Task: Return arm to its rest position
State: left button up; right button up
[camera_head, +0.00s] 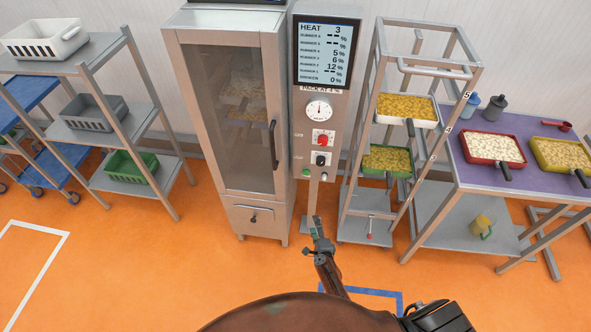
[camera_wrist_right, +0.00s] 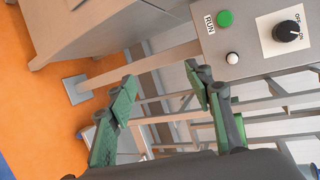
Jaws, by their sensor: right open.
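My right gripper (camera_head: 317,228) is in front of the lower part of the control column (camera_head: 318,160), at the lower middle of the head view. In the right wrist view its two green fingers (camera_wrist_right: 165,90) stand wide apart with nothing between them. The column's green button marked RUN (camera_wrist_right: 225,18), a white button (camera_wrist_right: 232,58) and a black on/off knob (camera_wrist_right: 289,31) lie beyond the fingers. The gripper looks apart from the panel. My left gripper is not in view.
A tall glass-door cabinet (camera_head: 231,205) adjoins the column. A rack (camera_head: 350,205) with trays of yellow pieces (camera_head: 405,108) stands to the right, beside a purple-topped table (camera_head: 465,170). A shelf with bins (camera_head: 85,122) stands at left. Orange floor (camera_head: 150,260) in front is open.

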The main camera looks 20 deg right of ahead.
jog(key=s+a+f+n+g+y, duration=0.1)
jog(key=s+f+n+g+y, duration=0.15)
jog(key=s+f+n, duration=0.7)
jog(key=s+a+f+n+g+y, duration=0.1)
jog(key=s+f+n+g, duration=0.3)
jog(key=s+f, duration=1.05)
jog(key=s+d+f+n+g, duration=0.1)
jog(key=s+n+g, duration=0.1)
jog(key=s, duration=0.8)
jog(key=s+d+f+n+g, duration=0.1)
jog(key=s+n, duration=0.4)
jog(key=s, duration=0.5)
jog(key=s+d+f+n+g, duration=0.1)
jog(key=s+f+n+g, duration=0.2)
jog(key=s, duration=0.7)
jog(key=shift+s+d+h, duration=0.2)
jog(key=shift+s+h, duration=0.15)
jog(key=shift+f+g, duration=0.1)
jog(key=shift+g, duration=0.15)
